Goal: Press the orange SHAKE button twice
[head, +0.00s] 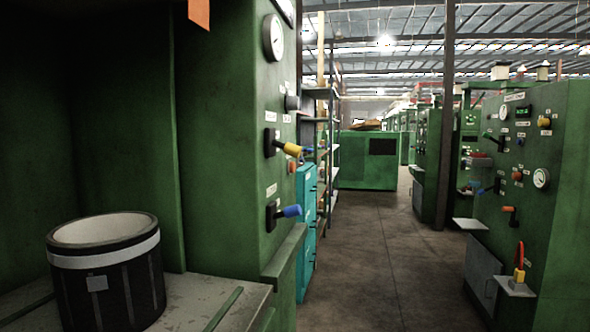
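A small orange-red button (291,168) shows on the side panel of the green machine (228,140) at the left, beside a yellow-handled lever. I cannot read its label, so I cannot tell whether it is the SHAKE button. On the green machine (565,190) at the right, a red-orange round button (517,176) sits mid-panel; its label is also too small to read. My gripper is not in view.
The left panel carries a gauge (273,38), the yellow-handled lever (291,149) and a blue-handled lever (285,211). A black drum (108,285) stands on a ledge. An orange-handled lever (510,210) juts from the right panel. The aisle floor (375,255) is clear.

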